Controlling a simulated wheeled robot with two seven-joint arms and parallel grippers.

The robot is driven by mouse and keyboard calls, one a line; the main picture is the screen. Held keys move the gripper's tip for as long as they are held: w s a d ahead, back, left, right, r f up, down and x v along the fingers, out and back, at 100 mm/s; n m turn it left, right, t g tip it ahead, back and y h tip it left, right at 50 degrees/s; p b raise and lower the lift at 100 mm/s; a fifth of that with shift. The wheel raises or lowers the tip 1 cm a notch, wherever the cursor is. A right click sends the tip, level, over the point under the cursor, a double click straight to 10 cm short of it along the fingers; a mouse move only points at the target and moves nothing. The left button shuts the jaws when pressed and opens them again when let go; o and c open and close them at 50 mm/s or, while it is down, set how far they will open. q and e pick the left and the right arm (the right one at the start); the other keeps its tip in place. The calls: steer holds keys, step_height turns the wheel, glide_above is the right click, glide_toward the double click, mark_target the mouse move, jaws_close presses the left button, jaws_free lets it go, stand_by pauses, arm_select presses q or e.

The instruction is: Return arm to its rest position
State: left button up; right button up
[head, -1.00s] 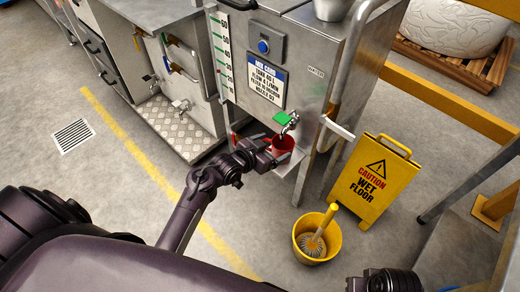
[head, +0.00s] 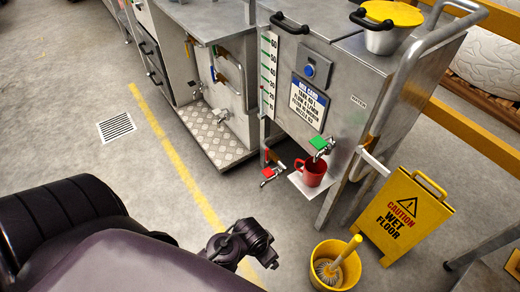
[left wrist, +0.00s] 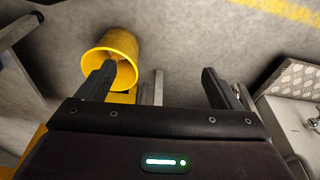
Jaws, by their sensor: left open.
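My left gripper (head: 272,258) is low in the head view, over the floor and in front of the steel cabinet. In the left wrist view its two fingers (left wrist: 160,85) are spread apart with nothing between them. A red mug (head: 311,172) stands on the small shelf under the green-handled tap (head: 319,146), apart from the gripper. My right gripper is not in view.
A yellow bucket (head: 322,275) with a brush stands right of the gripper; it also shows in the left wrist view (left wrist: 128,47). A yellow wet-floor sign (head: 402,216) stands beyond it. A red-handled tap (head: 270,171) sticks out low.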

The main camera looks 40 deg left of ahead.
arm_select(q)
steer(key=shift+s+d+f+g, duration=0.1)
steer(key=shift+s+g, duration=0.15)
steer(key=shift+s, duration=0.3)
steer(key=shift+s+d+f+g, duration=0.1)
steer(key=shift+s+g, duration=0.15)
steer(key=shift+s, duration=0.3)
steer(key=s+a+f+p, duration=0.3)
steer(key=s+f+p, duration=0.2)
steer(key=s+p, duration=0.3)
steer(key=s+a+f+p, duration=0.3)
steer(key=s+f+p, duration=0.3)
steer(key=s+p, duration=0.3)
steer(key=shift+s+n+y, duration=0.3)
steer(key=shift+s, duration=0.25)
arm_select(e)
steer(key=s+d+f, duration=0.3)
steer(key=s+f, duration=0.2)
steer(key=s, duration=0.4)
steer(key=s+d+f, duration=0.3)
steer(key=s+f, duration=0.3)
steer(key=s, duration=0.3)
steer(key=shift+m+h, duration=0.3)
